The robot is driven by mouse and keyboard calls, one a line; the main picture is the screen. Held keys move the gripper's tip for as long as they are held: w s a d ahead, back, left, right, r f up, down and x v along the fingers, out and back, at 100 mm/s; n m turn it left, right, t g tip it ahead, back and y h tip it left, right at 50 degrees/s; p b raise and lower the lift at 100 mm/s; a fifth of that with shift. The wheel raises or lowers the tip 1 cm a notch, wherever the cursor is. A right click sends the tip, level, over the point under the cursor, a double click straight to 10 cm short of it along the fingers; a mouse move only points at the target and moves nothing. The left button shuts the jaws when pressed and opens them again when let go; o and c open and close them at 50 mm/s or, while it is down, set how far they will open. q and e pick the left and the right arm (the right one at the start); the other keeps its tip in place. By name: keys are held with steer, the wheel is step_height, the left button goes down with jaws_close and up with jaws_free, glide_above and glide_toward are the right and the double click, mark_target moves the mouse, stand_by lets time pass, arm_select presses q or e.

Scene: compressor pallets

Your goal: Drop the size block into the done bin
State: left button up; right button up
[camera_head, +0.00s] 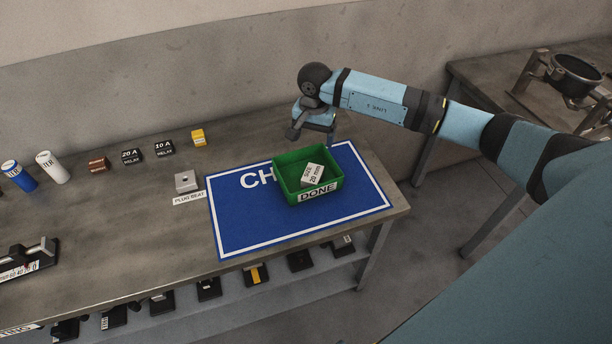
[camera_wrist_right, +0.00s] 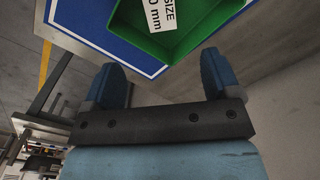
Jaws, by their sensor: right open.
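The size block (camera_head: 312,174) is a white block labelled "SIZE 20 mm". It lies inside the green done bin (camera_head: 318,196), tilted against the bin's inside. The bin stands on the blue mat (camera_head: 240,235) and bears a "DONE" label on its front. In the right wrist view the size block (camera_wrist_right: 161,14) and part of the bin (camera_wrist_right: 190,48) show at the top. My right gripper (camera_wrist_right: 163,82) is open and empty. In the head view it is behind the bin, partly hidden by its own wrist. My left gripper is not in view.
The grey workbench (camera_head: 140,220) carries a plug seat block (camera_head: 186,181), two relay blocks (camera_head: 163,149), a yellow block (camera_head: 198,137), a brown block (camera_head: 98,164) and two cylinders (camera_head: 52,167) left of the mat. Several dark items sit on the shelf below (camera_head: 190,306). Another table stands at right.

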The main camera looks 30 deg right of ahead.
step_height(320, 180, up, 8)
steer(key=shift+f+b, duration=0.2)
steer(key=shift+b, duration=0.2)
